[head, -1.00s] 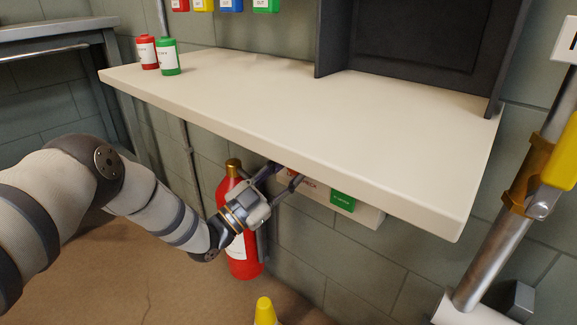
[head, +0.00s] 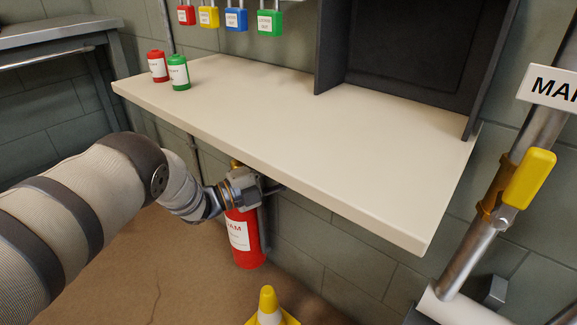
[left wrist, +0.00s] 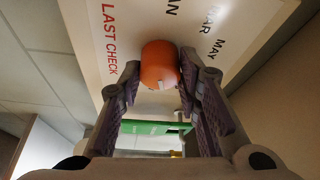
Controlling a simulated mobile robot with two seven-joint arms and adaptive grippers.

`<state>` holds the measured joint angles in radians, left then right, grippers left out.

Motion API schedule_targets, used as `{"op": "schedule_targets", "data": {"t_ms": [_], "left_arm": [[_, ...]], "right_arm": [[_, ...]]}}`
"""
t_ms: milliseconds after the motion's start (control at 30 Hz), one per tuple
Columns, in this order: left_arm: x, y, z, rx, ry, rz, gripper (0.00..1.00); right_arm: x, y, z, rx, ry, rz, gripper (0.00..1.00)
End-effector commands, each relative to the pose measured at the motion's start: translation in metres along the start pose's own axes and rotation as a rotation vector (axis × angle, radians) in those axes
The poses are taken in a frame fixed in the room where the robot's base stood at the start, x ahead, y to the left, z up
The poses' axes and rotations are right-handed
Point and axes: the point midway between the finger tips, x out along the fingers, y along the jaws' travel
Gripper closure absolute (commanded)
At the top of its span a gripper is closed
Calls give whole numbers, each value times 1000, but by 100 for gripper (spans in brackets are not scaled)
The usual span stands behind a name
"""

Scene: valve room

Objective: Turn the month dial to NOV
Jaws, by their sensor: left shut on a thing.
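The month dial shows in the left wrist view as a round orange knob (left wrist: 160,62) on a white panel (left wrist: 120,22) printed LAST CHECK, with MAR, MAY and a cut-off "AN" legible. My left gripper (left wrist: 159,80) has a finger on each side of the knob and is shut on it. A small pale mark shows on the knob's near side; I cannot tell which month it points to. In the head view my left gripper (head: 262,188) reaches under the bench's front edge; the bench hides its fingertips, the dial and the panel. My right gripper is not in view.
The cream bench (head: 300,130) overhangs my left gripper. A red extinguisher (head: 245,245) stands right below and behind it. A yellow cone (head: 268,300) is on the floor. Pipework with a yellow handle (head: 528,178) stands at right.

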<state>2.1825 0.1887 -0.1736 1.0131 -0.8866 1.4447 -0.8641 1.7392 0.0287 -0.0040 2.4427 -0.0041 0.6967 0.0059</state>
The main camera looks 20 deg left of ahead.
Motion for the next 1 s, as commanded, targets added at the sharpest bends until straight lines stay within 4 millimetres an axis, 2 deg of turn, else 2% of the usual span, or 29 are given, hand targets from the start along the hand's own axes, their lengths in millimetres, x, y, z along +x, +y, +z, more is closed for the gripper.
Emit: {"op": "schedule_targets", "data": {"t_ms": [433, 1000], "left_arm": [[0, -4, 0, 267, -5, 109, 97], [-1, -3, 1, 343, -8, 142, 97]], "right_arm": [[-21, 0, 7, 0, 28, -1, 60], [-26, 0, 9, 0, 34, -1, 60]]}}
